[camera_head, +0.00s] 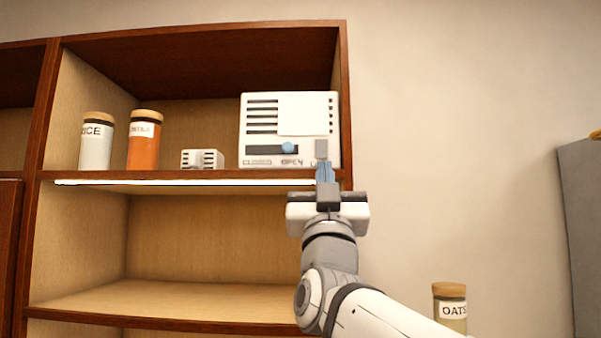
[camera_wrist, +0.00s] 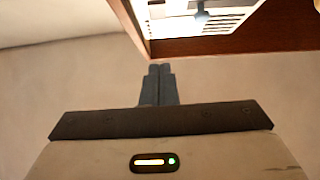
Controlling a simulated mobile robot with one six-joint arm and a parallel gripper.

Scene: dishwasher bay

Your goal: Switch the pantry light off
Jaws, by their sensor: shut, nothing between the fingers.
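A white strip light (camera_head: 180,183) under the upper shelf looks lit. On that shelf, at the right end, stands a white slotted box (camera_head: 310,112) with a dark slot and a round blue knob (camera_head: 288,147). My gripper (camera_head: 321,152) is shut and empty, pointing up in front of the box's lower right corner, right of the knob. In the wrist view the fingertips (camera_wrist: 159,69) are together against bare wall, and the box (camera_wrist: 228,22) with its knob (camera_wrist: 200,14) is above. I cannot make out a light switch.
A small white slotted block (camera_head: 202,159), an orange jar (camera_head: 145,140) and a white "RICE" jar (camera_head: 96,141) stand left on the same shelf. The shelf's front edge (camera_head: 230,175) is close to my gripper. An oats jar (camera_head: 450,305) is lower right. The wall right of the cabinet is clear.

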